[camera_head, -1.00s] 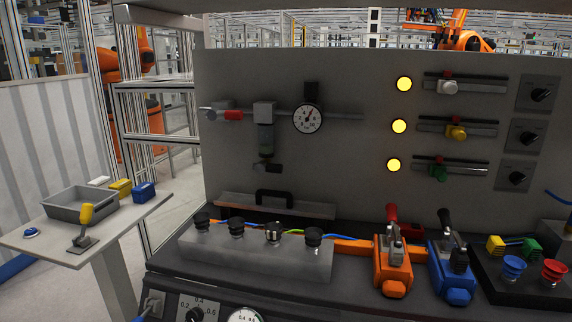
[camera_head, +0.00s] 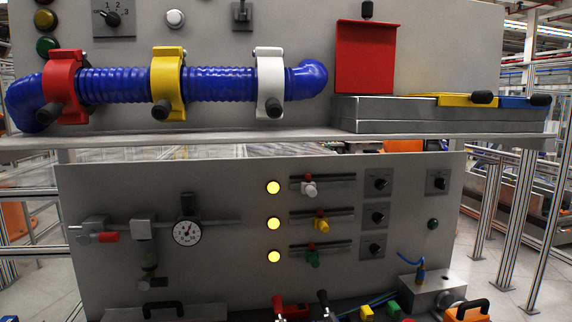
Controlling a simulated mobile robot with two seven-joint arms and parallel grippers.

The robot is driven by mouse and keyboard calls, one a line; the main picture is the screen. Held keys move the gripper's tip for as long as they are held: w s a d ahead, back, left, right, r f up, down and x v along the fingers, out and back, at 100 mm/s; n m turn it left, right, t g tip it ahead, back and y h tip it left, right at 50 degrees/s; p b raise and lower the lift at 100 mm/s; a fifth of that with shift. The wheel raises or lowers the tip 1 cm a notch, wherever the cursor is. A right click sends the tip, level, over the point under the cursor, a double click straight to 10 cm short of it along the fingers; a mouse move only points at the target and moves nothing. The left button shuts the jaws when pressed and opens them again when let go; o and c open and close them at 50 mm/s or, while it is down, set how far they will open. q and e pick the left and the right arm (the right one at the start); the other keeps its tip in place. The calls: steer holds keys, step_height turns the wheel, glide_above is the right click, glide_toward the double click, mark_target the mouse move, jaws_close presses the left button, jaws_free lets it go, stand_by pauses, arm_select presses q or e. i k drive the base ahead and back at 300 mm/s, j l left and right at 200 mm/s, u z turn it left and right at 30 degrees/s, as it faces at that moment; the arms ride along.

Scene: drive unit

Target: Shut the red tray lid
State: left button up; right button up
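The red tray lid (camera_head: 365,58) stands upright, open, at the left end of the grey tray box (camera_head: 400,125) on the upper shelf. A black knob (camera_head: 367,9) sits at its top edge. The yellow lid (camera_head: 455,99) and the blue lid (camera_head: 520,102) lie flat on the tray to its right, each with a black knob. Neither of my grippers shows in the view.
A blue corrugated hose (camera_head: 215,84) with red, yellow and white clamps runs along the shelf (camera_head: 200,138) left of the tray. Below the shelf is a grey panel (camera_head: 110,190) with a gauge, yellow lamps and sliders. The shelf's front edge juts over the panel.

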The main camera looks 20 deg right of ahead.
mark_target(366, 52)
steer(key=z, duration=1.55)
steer(key=i+l+u, duration=0.1)
steer(key=l+u, duration=0.25)
steer(key=l, duration=0.3)
steer(key=l+u, duration=0.3)
steer(key=l, duration=0.35)
steer(key=i+l, duration=0.05)
